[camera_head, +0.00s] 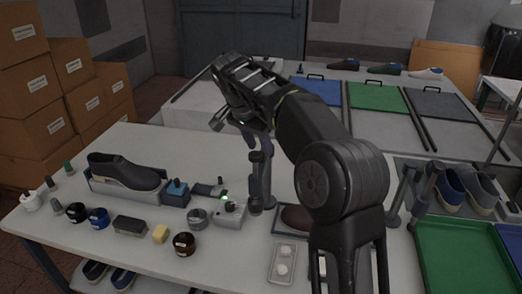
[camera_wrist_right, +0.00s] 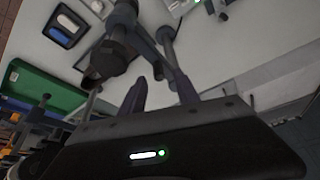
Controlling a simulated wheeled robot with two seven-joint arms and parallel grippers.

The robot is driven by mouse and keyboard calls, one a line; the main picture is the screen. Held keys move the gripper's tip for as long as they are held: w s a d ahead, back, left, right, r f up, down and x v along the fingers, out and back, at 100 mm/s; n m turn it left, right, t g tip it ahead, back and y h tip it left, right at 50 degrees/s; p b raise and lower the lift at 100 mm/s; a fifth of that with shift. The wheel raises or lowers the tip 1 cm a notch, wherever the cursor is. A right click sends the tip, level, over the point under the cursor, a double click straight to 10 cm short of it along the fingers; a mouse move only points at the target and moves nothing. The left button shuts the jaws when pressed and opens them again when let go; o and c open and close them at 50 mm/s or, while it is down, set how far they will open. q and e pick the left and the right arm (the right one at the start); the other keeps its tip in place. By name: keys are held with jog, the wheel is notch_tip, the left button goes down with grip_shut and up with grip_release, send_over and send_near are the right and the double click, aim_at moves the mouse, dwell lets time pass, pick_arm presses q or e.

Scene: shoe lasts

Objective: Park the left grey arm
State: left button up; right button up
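The left grey arm (camera_head: 267,180) is a slim jointed fixture standing on the white table, left of my right forearm. Its upper end is partly covered by my right wrist. In the wrist view its dark joint (camera_wrist_right: 106,60) and grey links (camera_wrist_right: 166,34) lie just beyond my fingers. My right gripper (camera_head: 240,125) is above it, tilted downward. In the wrist view the two fingers of my right gripper (camera_wrist_right: 160,84) stand apart with nothing clearly held between them. I cannot tell whether a finger touches the fixture. My left gripper is not in view.
Another grey post (camera_head: 399,195) stands at right, beside a green tray (camera_head: 462,262). A brown shoe (camera_head: 296,217) is partly hidden behind my right arm. A dark shoe (camera_head: 124,170), a small grey device (camera_head: 230,213), jars and a white tray (camera_head: 283,262) occupy the table.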

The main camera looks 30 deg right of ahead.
jog(key=p+v, duration=0.2)
jog(key=v, duration=0.2)
jog(key=shift+r, duration=0.25)
jog(key=shift+f, duration=0.1)
